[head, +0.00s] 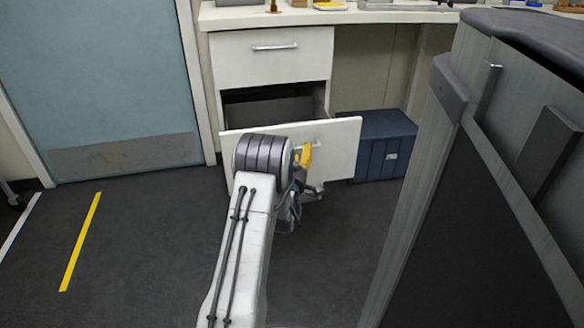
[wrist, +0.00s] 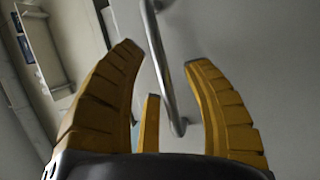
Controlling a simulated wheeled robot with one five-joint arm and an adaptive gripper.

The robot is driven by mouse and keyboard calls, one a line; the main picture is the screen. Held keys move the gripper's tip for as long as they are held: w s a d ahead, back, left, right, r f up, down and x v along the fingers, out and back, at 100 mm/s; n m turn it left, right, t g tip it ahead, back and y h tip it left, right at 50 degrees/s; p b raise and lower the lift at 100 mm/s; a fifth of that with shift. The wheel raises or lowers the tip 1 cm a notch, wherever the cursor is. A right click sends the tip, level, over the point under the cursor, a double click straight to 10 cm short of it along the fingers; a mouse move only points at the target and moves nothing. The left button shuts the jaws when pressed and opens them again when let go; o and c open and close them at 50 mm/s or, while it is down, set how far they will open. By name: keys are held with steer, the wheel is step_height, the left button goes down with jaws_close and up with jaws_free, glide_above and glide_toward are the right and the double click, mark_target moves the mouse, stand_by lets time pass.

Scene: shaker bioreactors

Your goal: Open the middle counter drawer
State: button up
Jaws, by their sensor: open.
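The middle counter drawer is pulled well out below the shut top drawer. Its white front (head: 342,152) stands away from the cabinet, and its dark inside shows behind it. My gripper (head: 305,156) is at the drawer's front, partly hidden by my arm. In the wrist view my gripper (wrist: 163,58) is open, with its yellow fingers spread on both sides of the silver bar handle (wrist: 166,82). The handle lies between the fingers, and I see no clear grip on it. The drawer's lower left front is hidden by my arm.
The shut top drawer (head: 272,60) is above. A dark blue box (head: 385,148) stands on the floor right of the drawer. A large grey cabinet (head: 490,190) fills the right side. A blue door (head: 105,75) is at left, with clear floor (head: 140,240) before it.

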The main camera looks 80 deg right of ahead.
steer(key=a+f, duration=0.2)
steer(key=a, duration=0.9)
steer(key=shift+w, duration=0.15)
stand_by(0.6)
